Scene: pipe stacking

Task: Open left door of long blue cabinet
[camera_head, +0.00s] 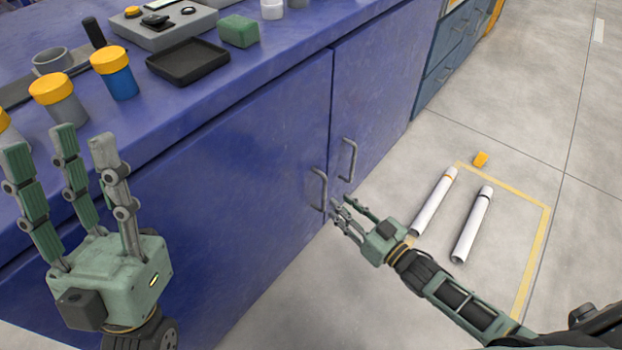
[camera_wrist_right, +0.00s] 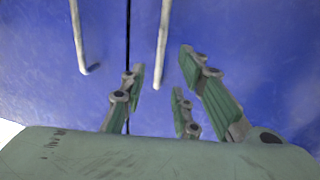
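The long blue cabinet has a left door (camera_head: 245,180) and a right door (camera_head: 375,90), both apparently closed, with a narrow seam between them. The left door's grey bar handle (camera_head: 323,190) and the right door's handle (camera_head: 354,160) flank the seam. My right gripper (camera_head: 342,204) is open in front of the doors, close to the left handle's lower end. In the right wrist view its open fingers (camera_wrist_right: 165,85) spread around the end of one handle (camera_wrist_right: 163,45); contact is unclear. My left gripper (camera_head: 60,145) is open and empty before the cabinet's left part.
The blue countertop holds a black tray (camera_head: 187,62), a green block (camera_head: 239,31), and orange-lidded containers, one blue (camera_head: 117,80). Two white pipes (camera_head: 433,202) (camera_head: 472,224) lie on the floor inside yellow tape, right of my right gripper.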

